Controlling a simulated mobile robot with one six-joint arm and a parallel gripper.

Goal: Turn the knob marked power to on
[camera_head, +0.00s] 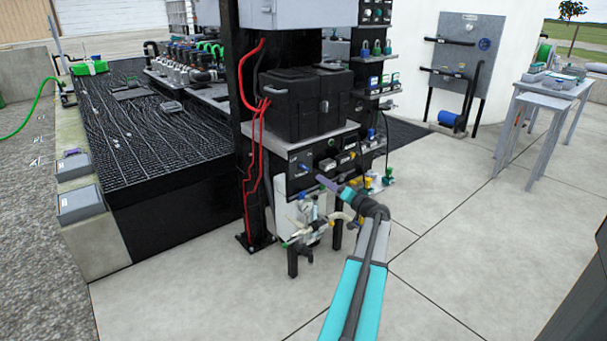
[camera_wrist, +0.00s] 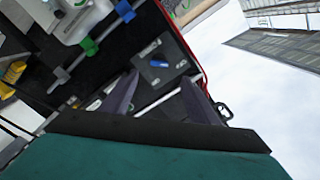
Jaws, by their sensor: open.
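A blue knob (camera_wrist: 158,63) sits on a small grey plate with a dark panel around it in the wrist view. What looks like the same blue knob (camera_head: 304,168) shows on the dark panel under the black battery box in the head view. I see no contact with the knob. In the head view my gripper (camera_head: 328,183) is just right of and below the knob, in front of the panel.
A black box (camera_head: 304,102) stands on a shelf above the panel. Red cables (camera_head: 249,130) run down the black post at its left. Green and blue valve handles on rods (camera_wrist: 90,48) lie beside the knob's plate. A gauge and valves (camera_head: 308,215) hang below.

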